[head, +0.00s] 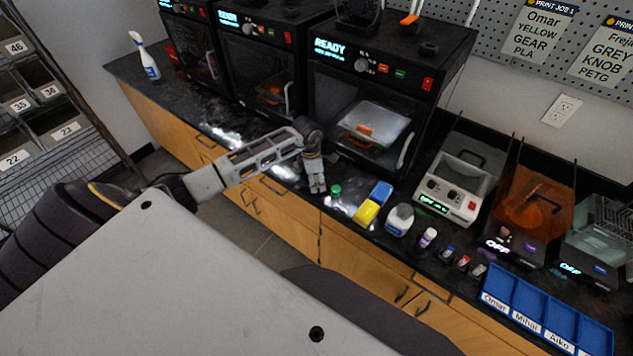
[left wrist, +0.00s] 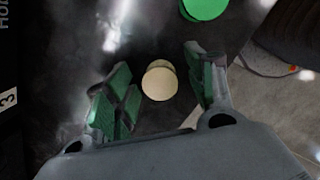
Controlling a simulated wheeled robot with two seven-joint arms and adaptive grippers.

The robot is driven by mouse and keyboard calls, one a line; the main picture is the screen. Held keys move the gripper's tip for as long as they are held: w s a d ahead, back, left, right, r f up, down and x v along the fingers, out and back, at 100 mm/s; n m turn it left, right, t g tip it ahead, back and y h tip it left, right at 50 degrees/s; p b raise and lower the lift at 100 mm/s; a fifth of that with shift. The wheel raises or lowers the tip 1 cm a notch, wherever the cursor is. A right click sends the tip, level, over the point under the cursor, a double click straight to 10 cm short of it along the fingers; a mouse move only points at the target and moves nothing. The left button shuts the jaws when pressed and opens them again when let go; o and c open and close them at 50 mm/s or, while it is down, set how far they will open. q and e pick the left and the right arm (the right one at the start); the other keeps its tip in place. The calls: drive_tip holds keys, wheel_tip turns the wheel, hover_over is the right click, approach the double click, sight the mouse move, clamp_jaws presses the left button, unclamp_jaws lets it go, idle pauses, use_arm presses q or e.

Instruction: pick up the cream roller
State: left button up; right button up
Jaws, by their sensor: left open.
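The cream roller (left wrist: 159,80) shows in the left wrist view as a pale round top on the dark counter. It lies between the two green-padded fingers of my left gripper (left wrist: 158,68), with gaps on both sides. The left gripper is open, and no pad visibly touches the roller. In the head view my left gripper (head: 317,186) points down at the counter's front part, and the roller is not visible there. My right gripper is not in view.
A green round piece (head: 336,190) stands just right of the gripper and also shows in the left wrist view (left wrist: 204,8). Further right are a yellow block (head: 367,212), a blue block (head: 381,192) and a white jar (head: 400,219). A 3D printer (head: 385,70) stands behind.

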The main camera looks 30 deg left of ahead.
use_arm(q)
drive_tip(key=c, duration=0.9)
drive_tip(key=shift+r, duration=0.1)
drive_tip(key=shift+r+b, duration=0.65)
drive_tip(key=shift+r, duration=4.3)
